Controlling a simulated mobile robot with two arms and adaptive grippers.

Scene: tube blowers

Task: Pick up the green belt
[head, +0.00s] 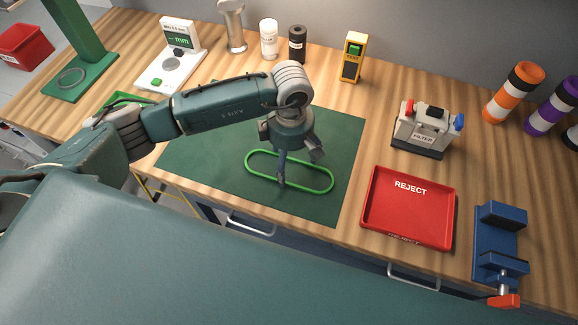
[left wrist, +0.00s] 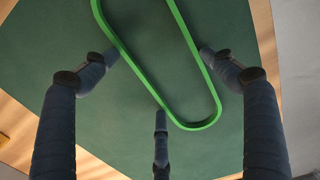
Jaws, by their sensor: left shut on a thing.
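The green belt (head: 303,188) is a long oval loop on the dark green mat (head: 215,172). The belt looks flat on or very close to the mat; I cannot tell any lift. My right gripper is not in view.
A red REJECT tray (head: 372,218), a filter unit (head: 422,133) and a blue vise (head: 495,245) stand to the right. A yellow meter (head: 352,58), two small bottles and a white gauge (head: 178,65) stand at the back. The mat around the belt is clear.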

